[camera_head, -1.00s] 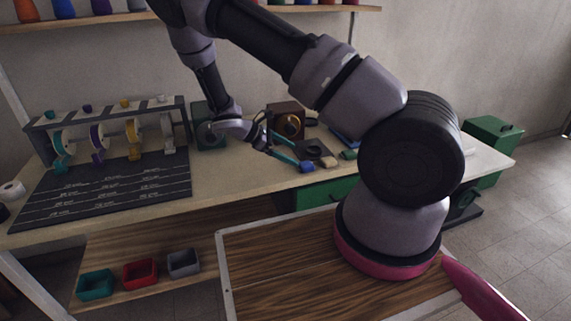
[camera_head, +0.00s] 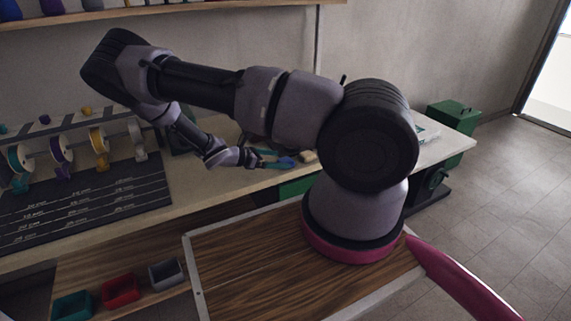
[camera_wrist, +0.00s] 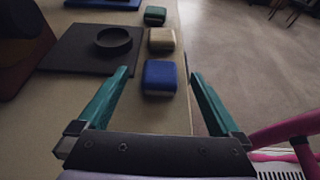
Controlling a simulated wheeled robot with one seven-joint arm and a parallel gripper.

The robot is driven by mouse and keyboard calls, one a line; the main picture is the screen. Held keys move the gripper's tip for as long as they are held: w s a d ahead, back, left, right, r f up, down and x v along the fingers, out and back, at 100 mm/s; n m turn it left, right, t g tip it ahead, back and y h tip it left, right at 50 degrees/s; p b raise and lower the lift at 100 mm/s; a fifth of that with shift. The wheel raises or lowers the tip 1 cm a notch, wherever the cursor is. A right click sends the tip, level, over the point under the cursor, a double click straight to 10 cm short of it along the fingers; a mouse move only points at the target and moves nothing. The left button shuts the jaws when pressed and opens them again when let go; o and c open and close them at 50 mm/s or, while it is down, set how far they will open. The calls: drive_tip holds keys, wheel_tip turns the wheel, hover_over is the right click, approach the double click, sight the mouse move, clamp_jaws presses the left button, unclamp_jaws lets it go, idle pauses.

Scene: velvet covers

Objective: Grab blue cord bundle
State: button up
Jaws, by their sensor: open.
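The blue cord bundle (camera_wrist: 160,78) is a small rounded blue block on the bench top near its edge. It lies between the two teal fingers of my gripper (camera_wrist: 160,75), with a visible gap on each side in the wrist view. My gripper is open and holds nothing. In the head view, my gripper (camera_head: 270,158) is low over the bench, with the blue bundle (camera_head: 287,162) at its fingertips. Whether the fingers are at the bundle's height is hard to tell.
A tan bundle (camera_wrist: 161,39) and a green bundle (camera_wrist: 155,16) lie in line beyond the blue one. A dark plate with a round dish (camera_wrist: 113,41) is to their left. The bench edge is close on the right. A spool rack (camera_head: 70,150) stands at the bench's left.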

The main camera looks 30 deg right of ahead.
sight(287, 160)
drive_tip(key=shift+x, duration=1.5)
drive_tip(key=c, duration=1.4)
